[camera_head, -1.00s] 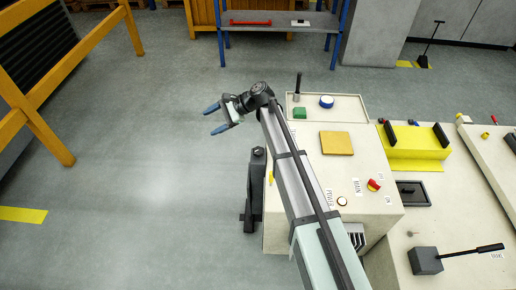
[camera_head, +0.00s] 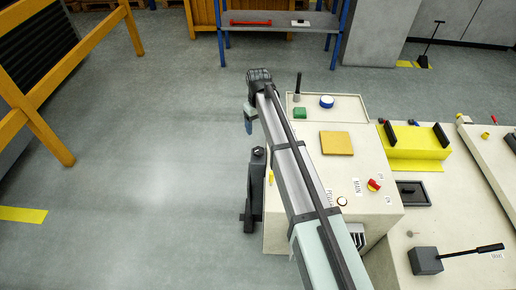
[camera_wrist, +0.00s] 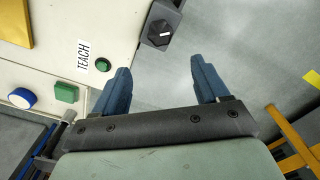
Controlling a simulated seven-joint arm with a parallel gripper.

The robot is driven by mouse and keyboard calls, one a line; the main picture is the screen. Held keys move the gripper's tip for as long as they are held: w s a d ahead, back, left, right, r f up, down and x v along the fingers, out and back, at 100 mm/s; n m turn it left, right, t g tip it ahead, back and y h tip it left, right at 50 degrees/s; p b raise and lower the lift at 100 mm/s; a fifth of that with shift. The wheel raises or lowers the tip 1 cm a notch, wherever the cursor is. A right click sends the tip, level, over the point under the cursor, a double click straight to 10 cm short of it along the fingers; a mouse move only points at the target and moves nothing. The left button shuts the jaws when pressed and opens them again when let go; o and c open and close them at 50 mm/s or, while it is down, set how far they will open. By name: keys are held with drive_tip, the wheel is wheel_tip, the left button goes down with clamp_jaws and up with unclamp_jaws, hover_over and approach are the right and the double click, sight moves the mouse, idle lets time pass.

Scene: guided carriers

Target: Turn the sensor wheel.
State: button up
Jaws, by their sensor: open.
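A black knob with a white mark (camera_wrist: 160,32) sits on a dark grey box beside the cream cabinet in the wrist view; it looks like the sensor wheel, though no label names it. In the head view this dark upright unit (camera_head: 252,190) stands on the floor at the cabinet's left side, its knob (camera_head: 258,152) on top. My gripper (camera_wrist: 161,64) is open and empty, its blue fingers apart. The knob lies beyond the fingertips, apart from them. In the head view my gripper (camera_head: 249,123) is partly hidden by my arm, above the unit in the picture.
The cream cabinet (camera_head: 370,165) carries a yellow plate (camera_head: 335,143), a green block (camera_head: 300,113), a blue round button (camera_head: 327,101) and a red switch (camera_head: 374,185). A TEACH label (camera_wrist: 83,55) is beside a small green button (camera_wrist: 103,65).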

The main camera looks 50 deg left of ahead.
sight(258, 149)
wheel_tip(258, 149, down, 14)
drive_tip(key=shift+r, duration=0.1)
idle(0.6)
drive_tip(key=shift+c, duration=0.2)
drive_tip(key=c, duration=1)
